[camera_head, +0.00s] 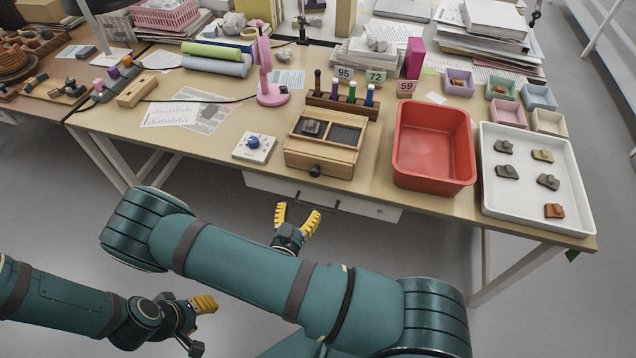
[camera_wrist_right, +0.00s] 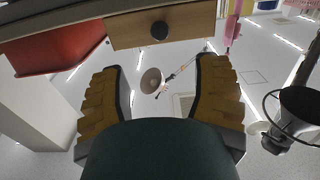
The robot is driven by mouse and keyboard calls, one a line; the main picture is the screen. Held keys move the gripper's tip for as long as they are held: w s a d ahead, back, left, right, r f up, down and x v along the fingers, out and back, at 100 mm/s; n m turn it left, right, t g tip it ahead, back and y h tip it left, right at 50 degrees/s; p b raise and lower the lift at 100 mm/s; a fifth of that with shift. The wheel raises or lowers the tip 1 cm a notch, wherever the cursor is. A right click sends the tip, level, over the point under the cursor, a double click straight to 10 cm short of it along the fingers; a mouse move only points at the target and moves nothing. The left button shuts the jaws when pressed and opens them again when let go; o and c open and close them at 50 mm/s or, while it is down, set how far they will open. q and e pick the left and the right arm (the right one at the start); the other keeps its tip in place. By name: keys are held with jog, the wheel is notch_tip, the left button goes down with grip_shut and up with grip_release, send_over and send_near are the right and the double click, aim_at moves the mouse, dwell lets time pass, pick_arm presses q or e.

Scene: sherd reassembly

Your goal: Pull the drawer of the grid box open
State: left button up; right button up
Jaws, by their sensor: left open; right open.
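The grid box (camera_head: 356,125) is a wooden box near the table's front edge, with two dark compartments on top. Its drawer (camera_head: 338,169) is at the front, has a dark round knob (camera_head: 315,171), and looks shut. In the right wrist view, the drawer front (camera_wrist_right: 195,24) and knob (camera_wrist_right: 159,31) show above the fingers. My right gripper (camera_head: 298,221) is open and empty in front of the table, below and apart from the knob; its yellow fingers (camera_wrist_right: 162,100) stand wide apart. My left gripper (camera_head: 201,325) is open and empty at the lower left, away from the table.
A red tub (camera_head: 433,150) stands right of the box, then a white tray (camera_head: 515,208) with several sherds. A white device with a blue knob (camera_head: 254,146) is on the left. A pen rack (camera_head: 342,106) is behind. A table drawer handle (camera_head: 316,205) sits below the edge.

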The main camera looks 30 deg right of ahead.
aim_at(314, 174)
jog(key=x, duration=0.9)
jog(key=b+x, duration=0.1)
jog(key=x, duration=0.3)
jog(key=shift+w+d+r, duration=0.25)
jog(key=shift+w, duration=0.05)
